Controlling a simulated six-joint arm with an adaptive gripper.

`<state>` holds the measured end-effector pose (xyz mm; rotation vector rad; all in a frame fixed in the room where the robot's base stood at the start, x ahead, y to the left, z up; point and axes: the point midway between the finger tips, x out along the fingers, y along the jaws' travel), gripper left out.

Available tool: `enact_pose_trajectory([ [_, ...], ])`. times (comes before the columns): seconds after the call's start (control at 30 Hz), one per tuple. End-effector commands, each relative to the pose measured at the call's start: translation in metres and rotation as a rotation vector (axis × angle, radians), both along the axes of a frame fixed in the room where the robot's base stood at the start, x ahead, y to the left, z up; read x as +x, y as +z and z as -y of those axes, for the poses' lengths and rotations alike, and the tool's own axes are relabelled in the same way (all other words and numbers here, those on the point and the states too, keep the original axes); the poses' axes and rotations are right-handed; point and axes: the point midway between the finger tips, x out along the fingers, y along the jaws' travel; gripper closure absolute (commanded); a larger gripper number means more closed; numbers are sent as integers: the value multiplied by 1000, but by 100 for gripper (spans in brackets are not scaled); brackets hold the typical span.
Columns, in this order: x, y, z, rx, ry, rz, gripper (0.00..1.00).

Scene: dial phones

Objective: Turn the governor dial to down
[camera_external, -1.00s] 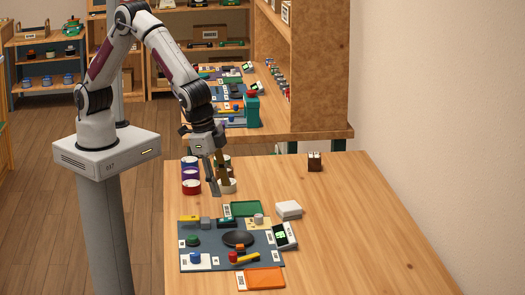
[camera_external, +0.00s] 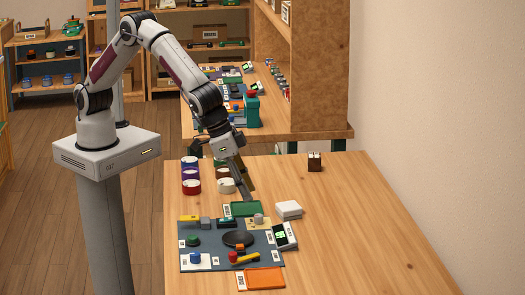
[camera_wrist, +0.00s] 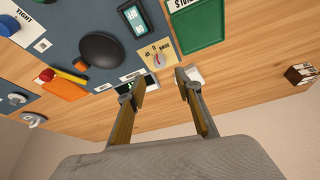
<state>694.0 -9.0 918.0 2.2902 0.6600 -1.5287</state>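A small grey dial (camera_external: 258,218) stands on a cream plate at the board's upper right. My gripper (camera_external: 246,194) hangs above the table near the green tray, behind and above the dial in the external view. In the wrist view my gripper (camera_wrist: 160,80) is open, with nothing between its fingers, and the dial lies just beyond the fingertips.
The blue-grey board (camera_external: 215,232) also bears a black round knob (camera_external: 238,238), a green knob (camera_external: 193,240), a blue knob (camera_external: 195,258) and a red-and-yellow lever (camera_external: 244,257). A green tray (camera_external: 243,209), white box (camera_external: 289,208), and display (camera_external: 284,236) are close by.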

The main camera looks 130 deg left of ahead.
Motion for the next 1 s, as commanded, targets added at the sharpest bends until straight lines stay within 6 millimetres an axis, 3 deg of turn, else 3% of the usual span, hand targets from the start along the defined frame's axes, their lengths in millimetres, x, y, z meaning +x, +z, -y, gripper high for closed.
enact_pose_trajectory([
  [0.37, 2, -6, -1, 1, -1, -2, 66],
  [1.0, 21, -62, -14, 0, 0, -1, 66],
])
